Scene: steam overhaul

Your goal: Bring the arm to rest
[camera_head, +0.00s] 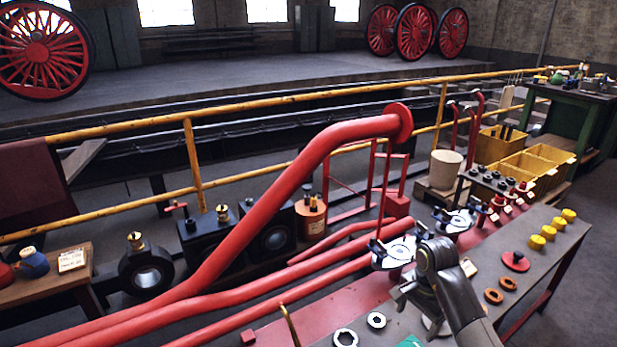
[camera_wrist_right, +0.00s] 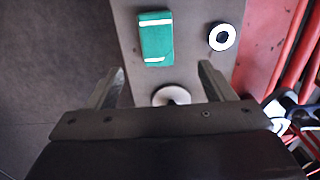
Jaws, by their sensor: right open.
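My right gripper (camera_wrist_right: 158,84) is open in the right wrist view, with bare space between its two fingers. It hangs over the grey bench top (camera_wrist_right: 125,25). A pale round disc (camera_wrist_right: 172,95) shows between the fingers, below them. In the head view my right arm comes in from the lower right and bends down over the bench (camera_head: 535,232); the arm partly hides its gripper (camera_head: 408,296). My left gripper is not in view.
A green box (camera_wrist_right: 155,38) and a nut-like ring (camera_wrist_right: 222,36) lie beyond the fingers. Red pipes (camera_head: 290,190) run along the bench's left side. Yellow caps (camera_head: 549,232) and brown rings (camera_head: 493,296) sit on the bench. Dark floor (camera_wrist_right: 50,70) lies beside it.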

